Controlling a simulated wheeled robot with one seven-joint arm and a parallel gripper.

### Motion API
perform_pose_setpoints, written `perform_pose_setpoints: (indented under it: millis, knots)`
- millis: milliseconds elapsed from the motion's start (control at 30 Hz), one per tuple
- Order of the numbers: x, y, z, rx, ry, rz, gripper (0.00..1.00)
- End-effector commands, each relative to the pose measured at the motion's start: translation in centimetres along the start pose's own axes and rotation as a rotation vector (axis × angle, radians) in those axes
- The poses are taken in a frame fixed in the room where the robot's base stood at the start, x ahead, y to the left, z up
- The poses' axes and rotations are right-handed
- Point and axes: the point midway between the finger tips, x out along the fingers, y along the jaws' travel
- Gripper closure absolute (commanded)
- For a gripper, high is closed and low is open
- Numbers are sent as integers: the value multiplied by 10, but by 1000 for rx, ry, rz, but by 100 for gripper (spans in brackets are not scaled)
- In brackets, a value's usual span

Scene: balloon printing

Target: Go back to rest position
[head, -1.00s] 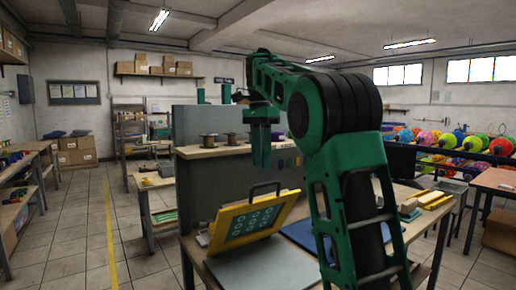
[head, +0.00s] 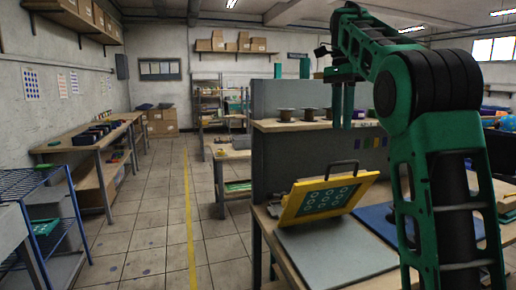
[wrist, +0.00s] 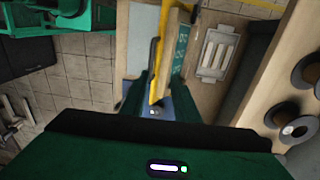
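My gripper (head: 342,126) hangs fingers down in the head view, raised above the workbench and in front of the grey partition. In the wrist view, its two green fingers (wrist: 157,104) stand apart with nothing held between them. The yellow-framed printing screen (head: 325,198) with its green patterned panel is tilted up on the bench, below my gripper and apart from it. Its yellow edge also shows beyond the fingers in the wrist view (wrist: 158,60).
The workbench (head: 268,222) carries a grey board (head: 335,248) and a blue mat (head: 380,218). The grey partition (head: 283,170) stands behind, with several spools on a shelf. A blue wire rack (head: 75,215) stands at left. The tiled aisle with a yellow line (head: 190,215) is clear.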

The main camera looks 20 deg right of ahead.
Motion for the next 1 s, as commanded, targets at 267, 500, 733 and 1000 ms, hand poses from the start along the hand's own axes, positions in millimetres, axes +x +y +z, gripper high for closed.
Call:
perform_pose_setpoints:
  millis: [267,500,733,1000]
  knots:
    - [20,26,-14,-81,-8,-6,72]
    - [79,86,-30,-274,-17,-21,72]
    - [149,153,-29,-472,-11,-35,72]
    - [246,240,-6,-723,0,-51,72]
